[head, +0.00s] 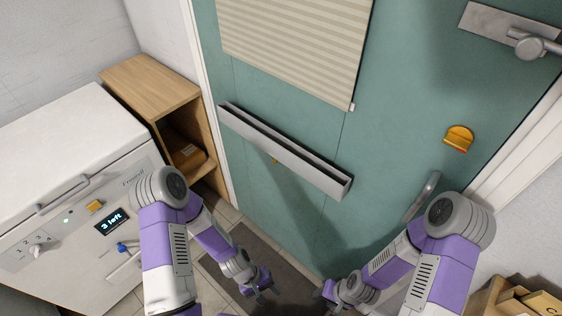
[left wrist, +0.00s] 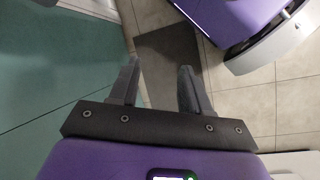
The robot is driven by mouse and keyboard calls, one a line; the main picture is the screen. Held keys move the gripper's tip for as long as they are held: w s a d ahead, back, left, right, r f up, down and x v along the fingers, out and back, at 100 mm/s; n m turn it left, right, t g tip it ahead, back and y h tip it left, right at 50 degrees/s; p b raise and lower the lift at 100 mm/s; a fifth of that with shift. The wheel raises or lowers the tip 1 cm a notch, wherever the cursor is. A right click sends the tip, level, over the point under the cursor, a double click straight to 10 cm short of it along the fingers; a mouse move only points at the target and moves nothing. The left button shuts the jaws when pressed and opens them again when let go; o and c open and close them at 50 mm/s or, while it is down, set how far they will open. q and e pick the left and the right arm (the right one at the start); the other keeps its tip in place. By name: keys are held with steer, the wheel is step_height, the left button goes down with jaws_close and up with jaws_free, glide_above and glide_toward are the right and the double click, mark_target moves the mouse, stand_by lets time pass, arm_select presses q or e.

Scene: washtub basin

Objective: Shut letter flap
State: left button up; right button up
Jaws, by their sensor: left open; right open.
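The letter flap (head: 280,153) is a long grey metal bar on the green door (head: 290,215), sloping down to the right. It stands out from the door, with a dark gap along its upper edge. My left gripper (head: 263,294) is low in the head view, below the flap and apart from it. In the left wrist view its two fingers (left wrist: 160,75) are spread and empty, over the floor beside the door. My right gripper (head: 328,296) is open, low in front of the door and below the flap's right end. Nothing shows between its fingers.
A striped blind (head: 295,45) hangs above the flap. An orange fitting (head: 459,138), a pull handle (head: 423,195) and a lever handle (head: 533,45) are on the door's right. A white appliance (head: 75,180) and wooden cabinet (head: 155,90) stand left. A dark mat (head: 240,240) lies below.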

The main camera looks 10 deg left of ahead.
mark_target(274, 162)
arm_select(q)
steer(key=w+d+r+n+t+h, duration=0.2)
steer(key=w+d+r+n+h, duration=0.1)
steer(key=w+r+n+h, duration=0.25)
steer(key=w+d+r+n+t+h, duration=0.2)
steer(key=w+d+n+h, duration=0.3)
steer(key=w, duration=0.4)
steer(key=w+a+r+n+t+y, duration=0.1)
steer(key=w+a+r+n+t, duration=0.3)
steer(key=w+a+n+t, duration=0.3)
steer(key=w+a+r+n+t+y, duration=0.2)
steer(key=w+a+r+n+t, duration=0.35)
steer(key=w+a+t, duration=0.4)
steer(key=shift+n, duration=0.3)
steer(key=x, duration=0.4)
steer(key=f+x, duration=0.1)
steer(key=x, duration=0.1)
steer(key=shift+w+d+b, duration=0.1)
steer(key=shift+d+b, duration=0.1)
steer(key=shift+b, duration=0.1)
steer(key=shift+w+d+r, duration=0.35)
steer(key=shift+w, duration=0.2)
